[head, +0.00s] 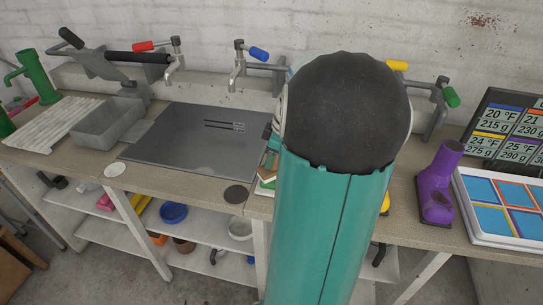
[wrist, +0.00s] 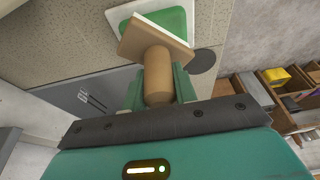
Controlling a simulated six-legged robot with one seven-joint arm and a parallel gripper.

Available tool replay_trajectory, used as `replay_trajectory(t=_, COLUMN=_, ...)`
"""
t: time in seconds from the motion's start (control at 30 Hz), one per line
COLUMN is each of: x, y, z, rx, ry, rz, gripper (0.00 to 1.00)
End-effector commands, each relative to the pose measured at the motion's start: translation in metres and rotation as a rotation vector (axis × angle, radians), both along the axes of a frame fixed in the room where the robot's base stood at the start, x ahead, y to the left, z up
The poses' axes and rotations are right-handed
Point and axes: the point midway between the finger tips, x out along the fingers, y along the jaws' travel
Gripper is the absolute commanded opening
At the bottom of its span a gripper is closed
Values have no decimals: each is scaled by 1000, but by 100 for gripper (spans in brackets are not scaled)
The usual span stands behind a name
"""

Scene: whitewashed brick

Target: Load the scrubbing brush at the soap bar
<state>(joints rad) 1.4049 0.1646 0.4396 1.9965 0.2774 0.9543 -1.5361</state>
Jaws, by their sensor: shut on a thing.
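The scrubbing brush (wrist: 157,88) has a rounded tan handle and a flat, square wooden block. My gripper (wrist: 159,86) is shut on the handle, with a green finger on each side. The green soap bar (wrist: 178,17) lies in a white square dish (wrist: 115,17) just beyond the block in the wrist view. The block overlaps the soap and dish there. I cannot tell whether the brush touches the soap, as its underside is hidden. In the head view my teal arm covers most of this spot; only slivers of green, white and brown show at its left edge.
A dark grey plate (head: 195,137) lies on the bench, left of my arm. A dark round disc (head: 236,194) sits near the front edge, and also shows in the wrist view (wrist: 202,61). A purple boot-shaped object (head: 437,185) stands right.

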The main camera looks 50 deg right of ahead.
Motion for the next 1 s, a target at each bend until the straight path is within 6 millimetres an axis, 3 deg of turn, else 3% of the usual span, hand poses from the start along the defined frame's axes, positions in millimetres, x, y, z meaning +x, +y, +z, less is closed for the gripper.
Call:
replay_trajectory(t=0.27, x=-1, y=0, z=2, rx=2, ry=2, rz=0, gripper=10)
replay_trajectory(t=1.0, x=0, y=0, z=57, rx=-1, ry=0, rz=1, gripper=10)
